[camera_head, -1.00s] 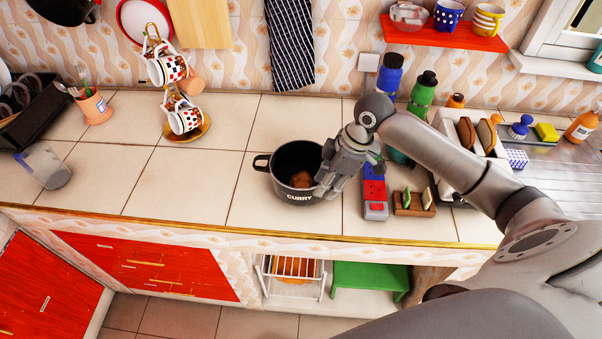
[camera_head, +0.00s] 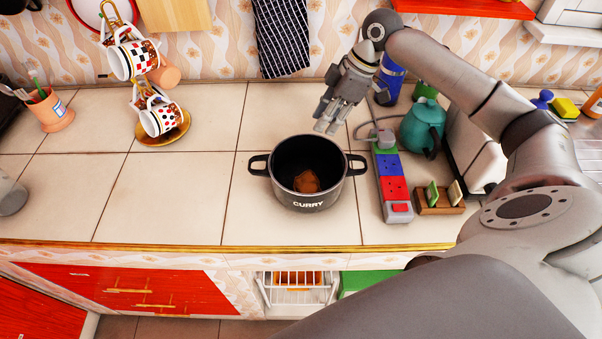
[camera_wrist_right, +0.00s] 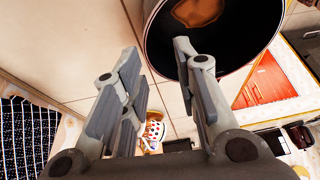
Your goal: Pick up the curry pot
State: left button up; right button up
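The curry pot (camera_head: 298,160) is a black, two-handled pot marked "CURRY". It stands upright on the tiled counter, with brown food (camera_head: 307,182) inside. My right gripper (camera_head: 328,124) is in the air, just above and beyond the pot's far right rim in the head view, apart from it. In the right wrist view, the fingers of my right gripper (camera_wrist_right: 157,58) are spread with nothing between them. The pot (camera_wrist_right: 222,62) shows at the top right there, partly behind one finger. My left gripper is in neither view.
A power strip (camera_head: 392,186), a wooden holder (camera_head: 440,205) and a teal kettle (camera_head: 422,128) stand right of the pot. A mug stand with cups (camera_head: 160,118) is at the left. The counter tiles (camera_head: 195,198) left of the pot are clear.

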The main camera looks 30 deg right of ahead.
jog(key=shift+w+f, duration=0.8)
jog(key=shift+f, duration=0.25)
jog(key=x, duration=0.4)
jog(key=shift+s+a, duration=0.2)
jog(key=p, duration=0.2)
send_over(300, 158)
jog(key=d, duration=0.2)
jog(key=f, duration=0.4)
jog(key=shift+s+f, duration=0.3)
jog(key=shift+s, duration=0.05)
jog(key=shift+w+a+f, duration=0.1)
jog(key=shift+a+f, duration=0.1)
jog(key=shift+f, duration=0.35)
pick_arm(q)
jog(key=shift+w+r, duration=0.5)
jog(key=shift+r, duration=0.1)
pick_arm(e)
grip_shut()
jog(key=shift+r, duration=0.1)
